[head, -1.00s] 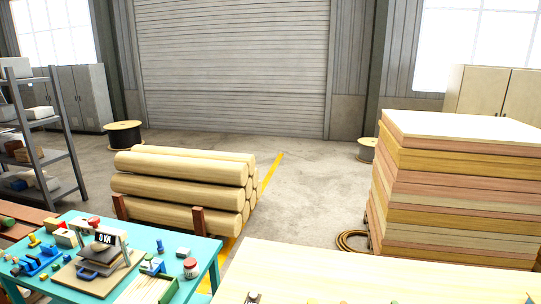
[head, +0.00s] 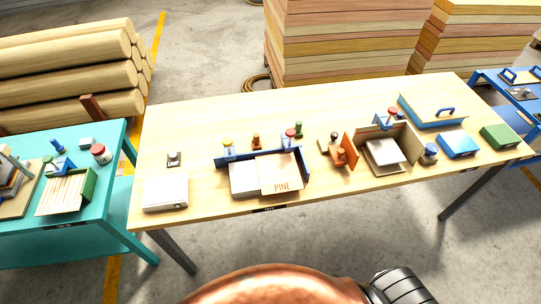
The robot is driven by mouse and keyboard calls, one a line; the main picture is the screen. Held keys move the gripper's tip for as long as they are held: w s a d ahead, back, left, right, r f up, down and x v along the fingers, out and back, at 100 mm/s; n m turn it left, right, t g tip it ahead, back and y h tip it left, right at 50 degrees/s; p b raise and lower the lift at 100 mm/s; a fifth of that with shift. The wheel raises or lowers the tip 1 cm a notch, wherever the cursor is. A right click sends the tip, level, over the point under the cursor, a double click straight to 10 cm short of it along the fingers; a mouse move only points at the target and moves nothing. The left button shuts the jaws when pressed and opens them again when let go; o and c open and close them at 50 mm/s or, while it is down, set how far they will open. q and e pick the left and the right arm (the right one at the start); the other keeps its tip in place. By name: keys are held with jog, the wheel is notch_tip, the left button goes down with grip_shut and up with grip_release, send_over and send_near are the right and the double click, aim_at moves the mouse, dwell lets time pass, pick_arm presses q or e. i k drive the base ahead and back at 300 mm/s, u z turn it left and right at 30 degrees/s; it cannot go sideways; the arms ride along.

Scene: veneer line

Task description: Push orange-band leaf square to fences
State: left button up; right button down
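No leaf with a clear orange band can be picked out at this size. In the head view, a blue L-shaped fence (head: 306,166) stands on the light wood table (head: 215,120). A pale tan leaf marked PINE (head: 281,178) lies inside it, overlapping a grey-white sheet (head: 243,179); whether their edges touch the fence cannot be told. A second fixture with tan fences (head: 408,137) stands to the right and holds a white leaf (head: 385,151) lying askew. An orange upright plate (head: 349,147) stands at its left side. Neither gripper is in view.
A white stack (head: 165,193) and a switch marked LAMP (head: 174,159) are on the left. A blue-edged tray (head: 432,110), blue box (head: 458,145) and green box (head: 500,136) are on the right. A teal table (head: 118,205) adjoins.

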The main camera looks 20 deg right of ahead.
aim_at(278, 172)
jog(key=z, duration=1.5)
jog(key=k, duration=0.75)
jog(key=u, duration=1.55)
jog(key=i, duration=0.5)
jog(key=z, duration=0.05)
